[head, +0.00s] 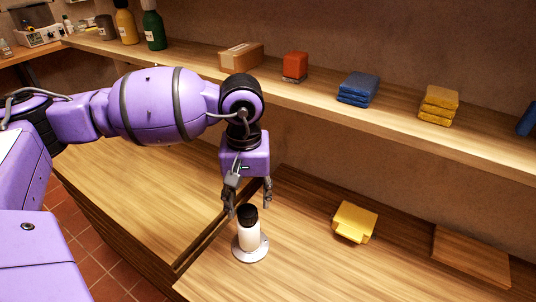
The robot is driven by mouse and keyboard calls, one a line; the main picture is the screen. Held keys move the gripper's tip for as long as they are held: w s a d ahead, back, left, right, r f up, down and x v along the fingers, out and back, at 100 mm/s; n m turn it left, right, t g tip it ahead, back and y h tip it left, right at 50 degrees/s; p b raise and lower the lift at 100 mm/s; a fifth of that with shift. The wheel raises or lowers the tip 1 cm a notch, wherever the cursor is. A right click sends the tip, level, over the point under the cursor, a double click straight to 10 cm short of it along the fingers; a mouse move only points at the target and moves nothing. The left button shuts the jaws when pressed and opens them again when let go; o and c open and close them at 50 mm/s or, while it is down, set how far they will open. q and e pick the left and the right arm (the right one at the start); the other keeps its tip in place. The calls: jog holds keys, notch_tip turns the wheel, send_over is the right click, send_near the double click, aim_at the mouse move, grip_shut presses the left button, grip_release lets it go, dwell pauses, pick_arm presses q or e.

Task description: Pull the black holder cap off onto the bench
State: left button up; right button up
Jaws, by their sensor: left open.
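The black cap (248,215) sits on top of an upright white holder (249,238) with a round, flat base. The holder stands on the wooden bench (300,265), near the bench's left edge. My left gripper (248,207) is open and points down just above the cap, with its fingers spread to either side. I cannot tell whether a finger touches the cap. My right gripper is not in view.
A yellow block-like object (355,221) and a wooden board (471,257) lie to the right on the bench. A shelf (330,90) behind carries a cardboard box (241,55), a red item (295,66), and blue (358,88) and yellow (439,103) stacks.

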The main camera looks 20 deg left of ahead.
aim_at(249, 210)
pick_arm(q)
jog(key=shift+f, duration=2.05)
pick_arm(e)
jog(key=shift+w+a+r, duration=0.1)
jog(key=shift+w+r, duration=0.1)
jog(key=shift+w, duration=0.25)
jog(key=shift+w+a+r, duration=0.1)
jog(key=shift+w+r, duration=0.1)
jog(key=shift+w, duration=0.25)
pick_arm(q)
jog(key=shift+c, duration=0.5)
jog(key=c, duration=0.8)
jog(key=shift+o, duration=1.4)
grip_shut()
jog(key=shift+r+p, duration=0.4)
jog(key=shift+r, duration=1.1)
jog(key=shift+r+p, duration=0.3)
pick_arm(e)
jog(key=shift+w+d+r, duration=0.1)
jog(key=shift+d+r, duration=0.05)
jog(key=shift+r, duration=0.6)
